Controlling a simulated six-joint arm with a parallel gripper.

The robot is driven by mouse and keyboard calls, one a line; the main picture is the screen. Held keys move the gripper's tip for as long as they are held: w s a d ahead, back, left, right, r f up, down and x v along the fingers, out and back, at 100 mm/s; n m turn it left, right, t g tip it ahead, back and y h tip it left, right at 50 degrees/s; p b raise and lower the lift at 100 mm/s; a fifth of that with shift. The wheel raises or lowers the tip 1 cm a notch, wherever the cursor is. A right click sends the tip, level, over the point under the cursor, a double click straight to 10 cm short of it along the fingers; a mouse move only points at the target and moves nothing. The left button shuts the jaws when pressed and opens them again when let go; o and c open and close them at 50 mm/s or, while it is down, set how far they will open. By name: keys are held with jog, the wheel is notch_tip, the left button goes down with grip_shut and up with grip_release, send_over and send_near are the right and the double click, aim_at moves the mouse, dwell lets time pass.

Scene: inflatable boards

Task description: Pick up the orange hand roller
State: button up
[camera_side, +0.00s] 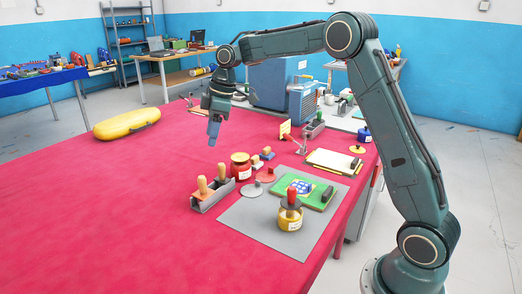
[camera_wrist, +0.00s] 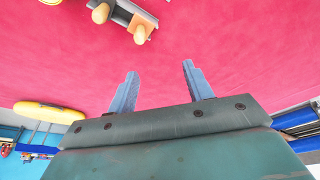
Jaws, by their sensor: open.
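My gripper (camera_side: 214,132) is open and empty above the red table, its blue fingers pointing down. In the wrist view its two fingers (camera_wrist: 160,70) stand apart with only red cloth between them. A grey metal holder (camera_side: 207,202) on the table carries two tools with upright tan-orange handles, a front one (camera_side: 202,185) and a rear one (camera_side: 221,171). These look like hand rollers, but their lower parts are hidden in the holder, and I cannot tell which is the orange one. The holder (camera_wrist: 125,14) and its handle ends show at the wrist view's top edge, apart from the fingers.
A red jar (camera_side: 241,170) stands close behind the holder. A grey mat (camera_side: 248,222) carries a yellow pot (camera_side: 290,217) and a green board (camera_side: 312,190). A yellow inflatable (camera_side: 127,123) lies at the far left. The table's left and front are clear.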

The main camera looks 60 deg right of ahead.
jog(key=n, duration=0.2)
send_near(203, 192)
jog(key=shift+w+f+g, duration=0.3)
jog(key=shift+w+f, duration=0.4)
jog(key=shift+w, duration=0.25)
jog(key=shift+a+f, duration=0.1)
jog(key=shift+f, duration=0.15)
jog(key=shift+x, duration=2.55)
jog(key=shift+w, duration=0.1)
